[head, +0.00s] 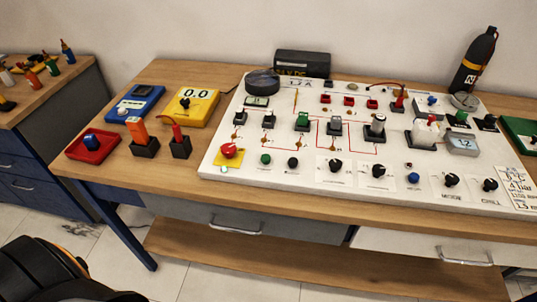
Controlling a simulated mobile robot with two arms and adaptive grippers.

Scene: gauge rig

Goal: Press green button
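The green button (266,159) is a small round cap on the front left part of the white panel (215,172), which lies on the wooden workbench. A red mushroom button (228,151) is to its left and a small black button (293,162) to its right. Nothing covers the green button. A dark part of my own body shows at the bottom left, apart from the bench. I see no fingertips of either gripper in the head view.
A dark bottle (474,62) stands behind. The bench's front strip is clear.

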